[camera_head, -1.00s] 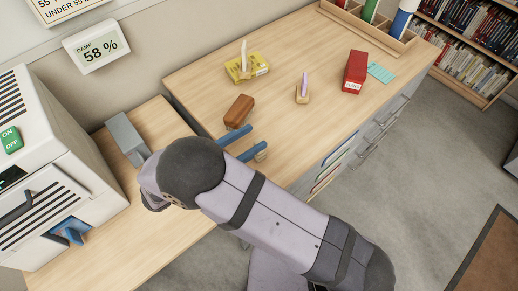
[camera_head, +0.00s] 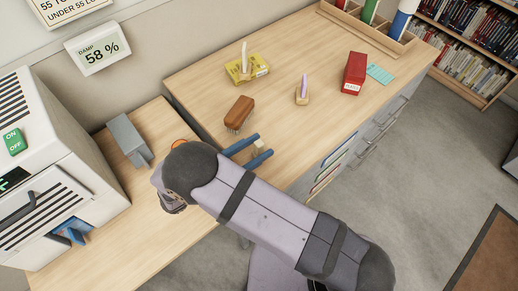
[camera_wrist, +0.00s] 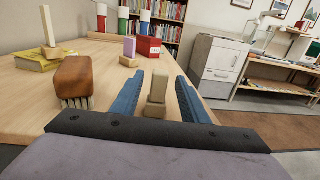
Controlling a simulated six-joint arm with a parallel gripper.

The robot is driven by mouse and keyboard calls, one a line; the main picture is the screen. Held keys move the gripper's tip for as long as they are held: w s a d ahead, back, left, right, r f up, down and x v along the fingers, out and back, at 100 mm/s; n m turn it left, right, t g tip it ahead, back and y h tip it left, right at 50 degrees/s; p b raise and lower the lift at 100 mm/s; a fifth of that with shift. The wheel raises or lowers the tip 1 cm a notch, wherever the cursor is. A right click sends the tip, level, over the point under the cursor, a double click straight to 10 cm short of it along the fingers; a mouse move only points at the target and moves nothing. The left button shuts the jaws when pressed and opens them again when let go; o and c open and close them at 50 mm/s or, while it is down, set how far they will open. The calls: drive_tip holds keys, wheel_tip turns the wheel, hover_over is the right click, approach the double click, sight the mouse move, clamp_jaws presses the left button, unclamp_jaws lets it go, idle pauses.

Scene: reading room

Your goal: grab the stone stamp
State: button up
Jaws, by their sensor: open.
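The stone stamp appears to be the small beige block with a narrower upright top (camera_head: 259,145), standing near the front edge of the desk. It also shows in the wrist view (camera_wrist: 156,90), upright between the two blue fingers. My gripper (camera_head: 264,144) is open, with one finger on each side of the block. In the wrist view my gripper (camera_wrist: 159,79) shows a gap between each finger and the block, so I see no clear contact. The block's lower part is partly hidden in the head view.
A brown brush (camera_head: 239,112) stands close to the left of my gripper. A grey block (camera_head: 129,139) stands at left.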

drive_tip(key=p+x, duration=0.2)
drive_tip(key=x, duration=0.2)
drive_tip(key=shift+r, duration=0.1)
drive_tip(key=shift+w+d, duration=0.35)
clamp_jaws()
